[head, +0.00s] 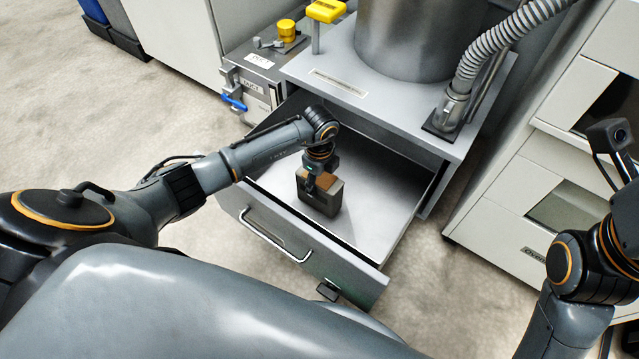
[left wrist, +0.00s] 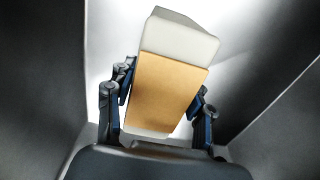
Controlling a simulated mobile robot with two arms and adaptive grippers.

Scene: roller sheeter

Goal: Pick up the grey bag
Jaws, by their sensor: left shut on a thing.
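The grey bag (head: 321,197) is a small boxy block with a tan-brown panel on top, inside the open drawer (head: 375,214). My left gripper (head: 318,182) reaches down into the drawer and is shut on the bag's upper part. In the left wrist view the bag (left wrist: 180,42) shows pale grey, with its tan panel between the two fingers of my left gripper (left wrist: 160,105). I cannot tell whether the bag touches the drawer floor. My right arm shows at the right edge of the head view, but its fingers are not visible.
The drawer walls surround the bag, and the drawer front has a bar handle (head: 275,236). A grey machine top with a metal cylinder (head: 405,38) and a ribbed hose (head: 505,38) overhangs the back. A white cabinet (head: 535,190) stands at right. Carpet is clear at left.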

